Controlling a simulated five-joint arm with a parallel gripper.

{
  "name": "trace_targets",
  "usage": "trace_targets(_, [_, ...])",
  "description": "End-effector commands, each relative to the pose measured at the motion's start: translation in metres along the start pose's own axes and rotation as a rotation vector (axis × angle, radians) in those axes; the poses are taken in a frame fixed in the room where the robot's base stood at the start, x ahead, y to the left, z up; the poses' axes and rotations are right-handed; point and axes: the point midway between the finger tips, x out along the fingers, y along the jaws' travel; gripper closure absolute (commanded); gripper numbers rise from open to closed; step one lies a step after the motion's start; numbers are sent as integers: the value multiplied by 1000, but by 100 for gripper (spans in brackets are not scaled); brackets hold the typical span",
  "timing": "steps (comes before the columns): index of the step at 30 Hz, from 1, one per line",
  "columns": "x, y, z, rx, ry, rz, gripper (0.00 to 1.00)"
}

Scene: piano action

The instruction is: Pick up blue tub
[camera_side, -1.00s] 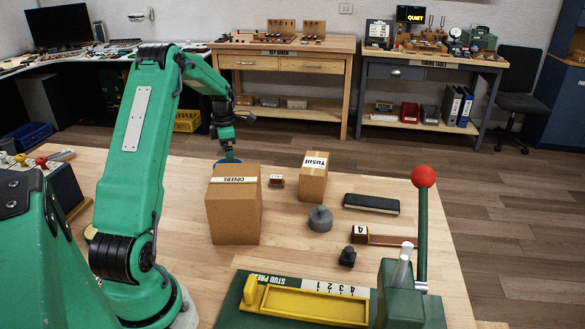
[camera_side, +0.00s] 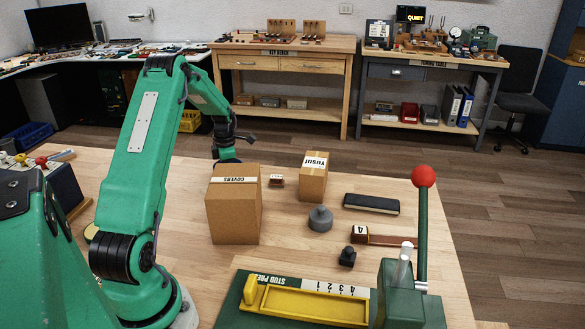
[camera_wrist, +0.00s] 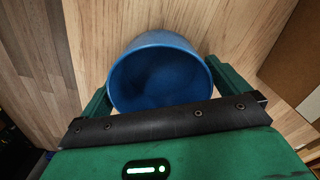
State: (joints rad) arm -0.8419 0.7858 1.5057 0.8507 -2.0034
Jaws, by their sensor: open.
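The blue tub (camera_wrist: 160,78) is round and open-topped, standing on the wooden table in the wrist view. My gripper (camera_wrist: 165,92) is open, with one green finger on each side of the tub. I cannot tell whether either finger touches it. In the side view, my gripper (camera_side: 224,153) is low behind the cardboard box marked COVERS (camera_side: 233,207).
A smaller box marked YUSUF (camera_side: 313,180), a small brown block (camera_side: 276,181) and a grey weight (camera_side: 320,219) stand to the right. A dark brush-like block (camera_side: 371,204) lies farther right. The green press (camera_side: 410,295) with its lever stands in front.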

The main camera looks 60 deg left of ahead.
Motion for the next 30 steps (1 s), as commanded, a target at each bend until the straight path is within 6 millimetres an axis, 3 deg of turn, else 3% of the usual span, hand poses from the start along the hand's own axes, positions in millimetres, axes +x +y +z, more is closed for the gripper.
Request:
trace_targets(15, [1, 0, 0, 0, 0, 1, 0])
trace_targets(21, [1, 0, 0, 0, 0, 1, 36])
trace_targets(30, [-1, 0, 0, 0, -1, 1, 36])
